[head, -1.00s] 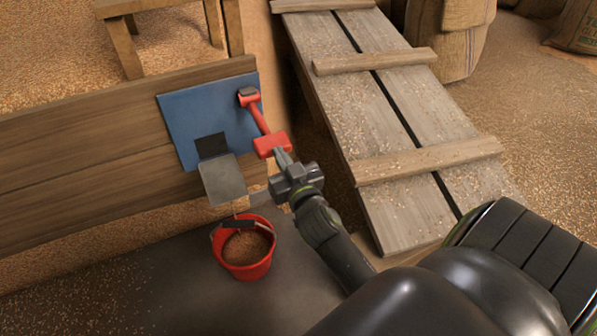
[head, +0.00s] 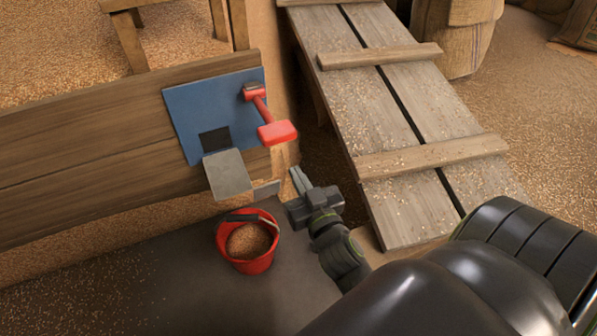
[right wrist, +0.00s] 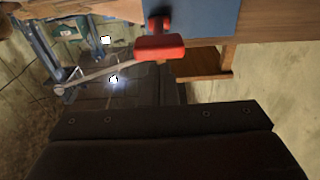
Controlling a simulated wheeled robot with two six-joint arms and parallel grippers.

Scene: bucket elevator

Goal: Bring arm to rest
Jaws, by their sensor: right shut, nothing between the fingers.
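My right gripper (head: 299,181) is shut and empty. It hangs in the head view below and to the right of the red lever handle (head: 277,132), apart from it. The lever is mounted on a blue plate (head: 200,108) on the wooden wall. The red handle also shows in the right wrist view (right wrist: 160,47), beyond the dark gripper body. A grey metal chute (head: 228,175) sticks out below a dark opening in the plate. A red bucket (head: 250,266) with grain in it stands on the dark floor under the chute. My left gripper is not in view.
A wooden ramp (head: 400,120) with cross slats rises at the right, close to my right arm. A burlap sack (head: 455,38) stands behind it. A plank wall (head: 80,140) runs along the left. Loose grain covers much of the ground.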

